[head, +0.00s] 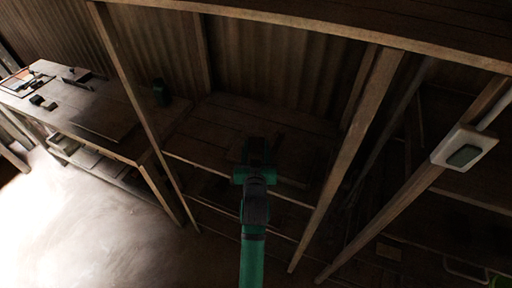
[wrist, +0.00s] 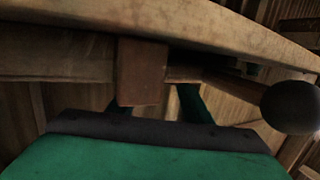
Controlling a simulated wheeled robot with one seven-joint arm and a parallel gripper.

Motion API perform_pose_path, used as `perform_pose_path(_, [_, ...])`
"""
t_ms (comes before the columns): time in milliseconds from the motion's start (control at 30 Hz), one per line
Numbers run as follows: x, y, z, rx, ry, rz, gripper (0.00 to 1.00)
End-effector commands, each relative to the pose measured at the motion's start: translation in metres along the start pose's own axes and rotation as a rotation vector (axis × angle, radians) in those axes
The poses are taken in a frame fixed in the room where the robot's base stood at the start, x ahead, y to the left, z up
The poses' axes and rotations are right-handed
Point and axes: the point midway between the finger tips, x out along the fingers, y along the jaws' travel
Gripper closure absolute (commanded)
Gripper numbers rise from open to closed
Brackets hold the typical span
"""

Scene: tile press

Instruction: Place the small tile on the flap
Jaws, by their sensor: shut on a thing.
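My gripper (head: 257,152) is over the dark wooden bench in the middle of the head view. Its fingertips are too dark to make out there. In the wrist view, a short reddish-brown block (wrist: 142,72), which looks like the small tile, stands just beyond the dark edge of my green gripper housing. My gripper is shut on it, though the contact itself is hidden. I cannot pick out the flap for certain in either view. A rod with a dark round knob (wrist: 290,107) reaches in from the right in the wrist view.
A thick wooden board edge (wrist: 200,22) crosses the top of the wrist view. The bench (head: 215,120) stands between slanting wooden posts in the head view. A second workbench (head: 100,118) with small items is at left, and a white switch box (head: 463,148) is at right.

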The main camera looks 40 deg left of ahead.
Motion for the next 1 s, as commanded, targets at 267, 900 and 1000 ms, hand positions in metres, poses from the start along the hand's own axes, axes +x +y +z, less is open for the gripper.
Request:
perform_pose_path(267, [0.001, 0.0, 0.006, 0.0, -0.002, 0.0, 0.79])
perform_pose_path(900, [0.001, 0.0, 0.02, 0.006, -0.017, 0.0, 0.79])
perform_pose_path(1000, [0.001, 0.001, 0.02, 0.006, -0.017, 0.001, 0.33])
